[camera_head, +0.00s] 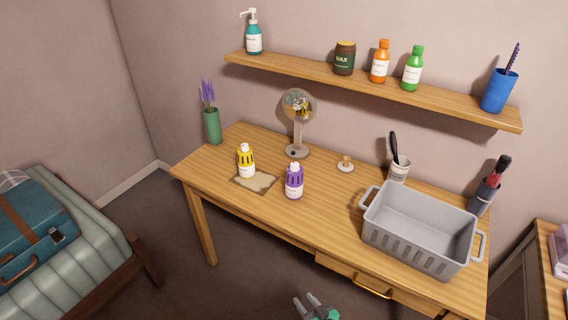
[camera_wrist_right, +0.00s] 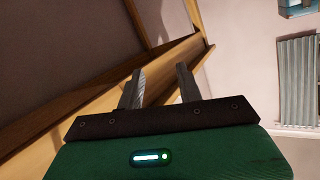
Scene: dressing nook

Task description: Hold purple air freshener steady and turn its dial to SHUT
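The purple air freshener (camera_head: 294,183) stands upright on the wooden table, near its front edge. It has a white top and a pale label; the dial's setting is too small to read. My right gripper (camera_head: 312,300) is below and in front of the table edge, apart from the air freshener. In the right wrist view, my right gripper (camera_wrist_right: 158,85) has its two fingers spread with nothing between them. My left gripper is in neither view.
A yellow bottle (camera_head: 247,162) stands on a small mat left of the purple one. A round mirror (camera_head: 298,106) stands behind. A grey basket (camera_head: 418,232) fills the table's right side. A shelf (camera_head: 300,70) with bottles hangs above. The table's front left is clear.

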